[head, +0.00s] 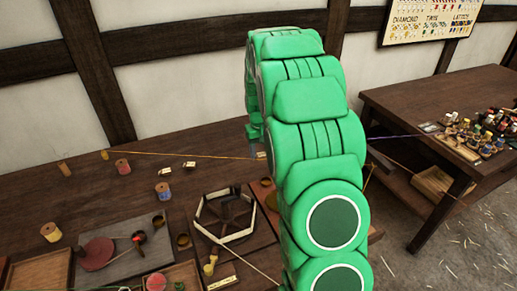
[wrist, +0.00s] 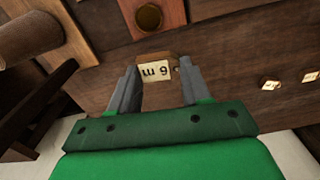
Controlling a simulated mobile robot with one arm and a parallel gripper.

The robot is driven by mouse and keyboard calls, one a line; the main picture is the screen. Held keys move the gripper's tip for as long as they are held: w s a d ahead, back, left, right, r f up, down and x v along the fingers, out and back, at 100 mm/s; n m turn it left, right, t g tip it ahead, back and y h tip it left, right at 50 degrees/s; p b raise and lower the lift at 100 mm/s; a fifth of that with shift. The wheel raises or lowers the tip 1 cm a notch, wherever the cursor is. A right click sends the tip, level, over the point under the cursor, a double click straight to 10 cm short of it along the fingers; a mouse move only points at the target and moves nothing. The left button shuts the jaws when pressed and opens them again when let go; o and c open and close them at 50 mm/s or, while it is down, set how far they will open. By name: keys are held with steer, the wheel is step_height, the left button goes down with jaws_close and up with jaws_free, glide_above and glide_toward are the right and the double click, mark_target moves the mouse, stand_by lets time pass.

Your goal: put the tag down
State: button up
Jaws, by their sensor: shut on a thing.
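My gripper (wrist: 158,67) shows in the wrist view, with its two grey fingers shut on a small wooden tag (wrist: 156,72). In the head view my green arm hides the held tag and most of the gripper. Two similar pale tags lie on the bench (head: 130,195) in the head view, one left (head: 165,170) and one right (head: 190,164).
Spools, including a red one (head: 123,166) and a blue-banded one (head: 163,191), stand on the bench. A hexagonal frame (head: 225,215) stands near the front. An orange cord (head: 180,154) stretches across the back. A round cup (wrist: 149,16) is near the held tag. Bare wood surrounds the loose tags.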

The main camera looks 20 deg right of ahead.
steer(key=w+a+r+n, duration=0.15)
steer(key=w+a, duration=0.35)
steer(key=a, duration=0.6)
glide_above(222, 157)
steer(key=s, duration=0.1)
step_height(222, 157, down, 9)
steer(key=shift+r, duration=0.15)
steer(key=shift+w+f, duration=0.4)
steer(key=shift+f, duration=1.7)
steer(key=shift+f, duration=0.1)
steer(key=o, duration=1)
